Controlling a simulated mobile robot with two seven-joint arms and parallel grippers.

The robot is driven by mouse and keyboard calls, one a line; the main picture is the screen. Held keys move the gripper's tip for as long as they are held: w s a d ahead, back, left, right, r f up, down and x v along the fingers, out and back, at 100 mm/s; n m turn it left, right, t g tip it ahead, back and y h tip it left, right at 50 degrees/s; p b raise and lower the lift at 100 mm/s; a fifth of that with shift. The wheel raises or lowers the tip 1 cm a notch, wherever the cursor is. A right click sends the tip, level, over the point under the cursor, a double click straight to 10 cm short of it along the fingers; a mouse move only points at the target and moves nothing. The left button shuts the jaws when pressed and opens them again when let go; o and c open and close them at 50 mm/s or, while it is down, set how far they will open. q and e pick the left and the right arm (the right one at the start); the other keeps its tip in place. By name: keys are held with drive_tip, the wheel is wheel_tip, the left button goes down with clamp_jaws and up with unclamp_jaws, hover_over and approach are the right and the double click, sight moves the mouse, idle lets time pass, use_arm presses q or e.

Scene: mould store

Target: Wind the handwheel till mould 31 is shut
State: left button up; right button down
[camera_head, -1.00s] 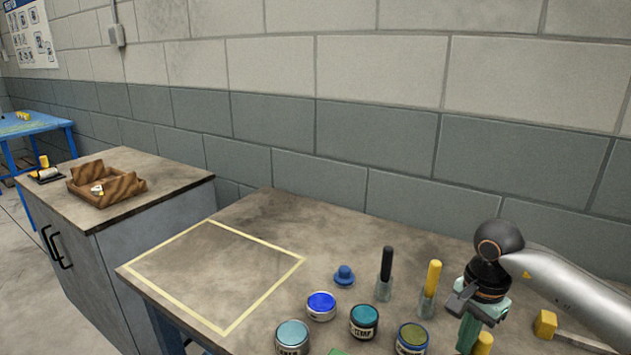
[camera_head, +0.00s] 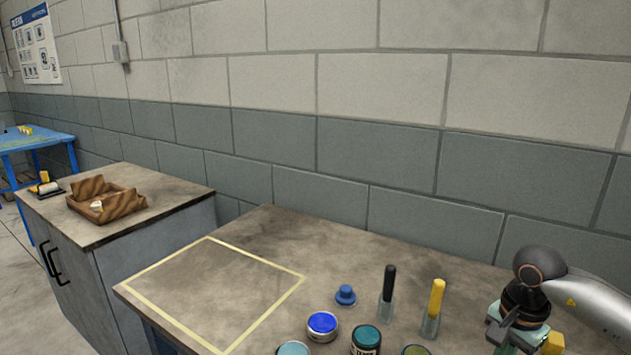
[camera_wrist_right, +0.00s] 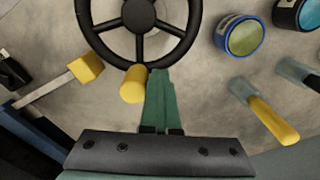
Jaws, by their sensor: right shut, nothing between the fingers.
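The black spoked handwheel (camera_wrist_right: 138,16) shows at the top of the right wrist view, its far part cut off by the frame. Its yellow crank knob (camera_wrist_right: 133,84) sits at the near rim. My right gripper (camera_wrist_right: 161,75) is shut and empty, its green fingertips by the rim, just right of the knob; I cannot tell whether they touch. In the head view the right gripper (camera_head: 513,337) is low at the right, over the bench, and the wheel is hidden or out of frame. I cannot make out mould 31. My left gripper is not in view.
A yellow-ended bar (camera_wrist_right: 86,67) lies left of the wheel. A yellow-handled tool (camera_head: 436,300), a black-handled one (camera_head: 388,290), a blue knobbed piece (camera_head: 345,295) and several paint tins (camera_head: 322,325) stand left of my arm. The taped square (camera_head: 208,290) is empty.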

drive_tip(key=shift+s+d+f, duration=0.15)
drive_tip(key=shift+s+d, duration=0.3)
drive_tip(key=shift+r+p, duration=0.55)
drive_tip(key=shift+p, duration=0.05)
drive_tip(key=r+p, duration=0.1)
drive_tip(key=r, duration=0.1)
drive_tip(key=r+p, duration=0.3)
drive_tip(key=r, duration=0.2)
drive_tip(key=shift+s+d, duration=0.15)
drive_tip(key=shift+s, duration=0.15)
drive_tip(key=shift+w+r+p, duration=0.2)
drive_tip(key=shift+r+p, duration=0.35)
drive_tip(key=shift+p, duration=0.2)
drive_tip(key=shift+r, duration=0.15)
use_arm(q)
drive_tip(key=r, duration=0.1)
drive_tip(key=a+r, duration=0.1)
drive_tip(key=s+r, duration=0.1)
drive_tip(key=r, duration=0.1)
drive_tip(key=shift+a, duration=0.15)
use_arm(e)
drive_tip(key=shift+a, duration=0.2)
